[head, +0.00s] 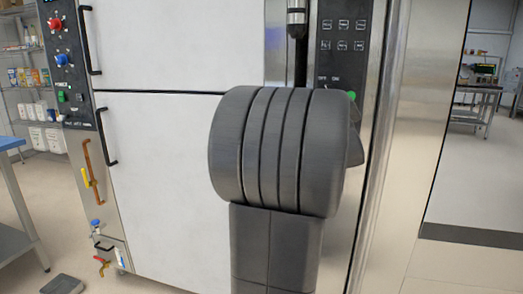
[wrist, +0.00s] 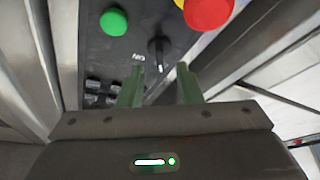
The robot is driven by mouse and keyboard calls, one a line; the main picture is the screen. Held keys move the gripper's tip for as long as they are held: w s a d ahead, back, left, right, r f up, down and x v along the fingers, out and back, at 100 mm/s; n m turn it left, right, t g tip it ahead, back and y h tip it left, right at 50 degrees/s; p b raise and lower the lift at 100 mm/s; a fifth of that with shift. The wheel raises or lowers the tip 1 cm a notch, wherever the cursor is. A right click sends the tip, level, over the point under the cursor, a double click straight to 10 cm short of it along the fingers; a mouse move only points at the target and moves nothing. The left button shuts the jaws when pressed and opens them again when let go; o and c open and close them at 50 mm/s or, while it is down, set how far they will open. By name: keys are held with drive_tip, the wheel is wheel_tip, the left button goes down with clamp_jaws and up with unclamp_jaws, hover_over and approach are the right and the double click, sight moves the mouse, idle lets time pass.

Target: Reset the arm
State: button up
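My gripper (wrist: 158,82) shows in the wrist view with its two greenish fingers apart and nothing between them. Beyond the fingertips is a dark control panel (wrist: 118,58) with a black rotary knob (wrist: 158,52) marked "ON", a green button (wrist: 114,21) and a large red button (wrist: 208,8). The knob appears between the fingertips but apart from them. In the head view my thick grey arm covers the middle, and the gripper is hidden behind it.
White oven doors (head: 160,45) with black handles stand behind my arm. A narrow control panel (head: 340,45) is at their right, with a green button (head: 351,95). A steel-edged table (head: 15,205) is at far left. Open floor (head: 475,180) shows at right.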

drive_tip(key=x, duration=0.4)
drive_tip(key=shift+w+r, duration=0.1)
drive_tip(key=shift+w, duration=0.2)
drive_tip(key=shift+s+a+m+h, duration=0.15)
drive_tip(key=shift+m+h, duration=0.25)
drive_tip(key=shift+m, duration=0.5)
drive_tip(key=m+h+p, duration=0.1)
drive_tip(key=m+p, duration=0.1)
drive_tip(key=m, duration=0.1)
drive_tip(key=m+h+p, duration=0.2)
drive_tip(key=m, duration=0.1)
drive_tip(key=shift+a+r, duration=0.1)
drive_tip(key=shift+r, duration=0.05)
drive_tip(key=m+g+h+p, duration=0.1)
drive_tip(key=m+p, duration=0.1)
drive_tip(key=m, duration=0.1)
drive_tip(key=m+h+p, duration=0.2)
drive_tip(key=m+p, duration=0.1)
drive_tip(key=m+g+h+p, duration=0.1)
drive_tip(key=m+p, duration=0.2)
drive_tip(key=m, duration=0.1)
drive_tip(key=shift+a+g+h, duration=0.25)
drive_tip(key=shift+g+h, duration=0.05)
drive_tip(key=shift+h, duration=0.1)
drive_tip(key=v, duration=0.5)
drive_tip(key=shift+f+b, duration=0.3)
drive_tip(key=shift+b, duration=0.1)
drive_tip(key=shift+r, duration=0.15)
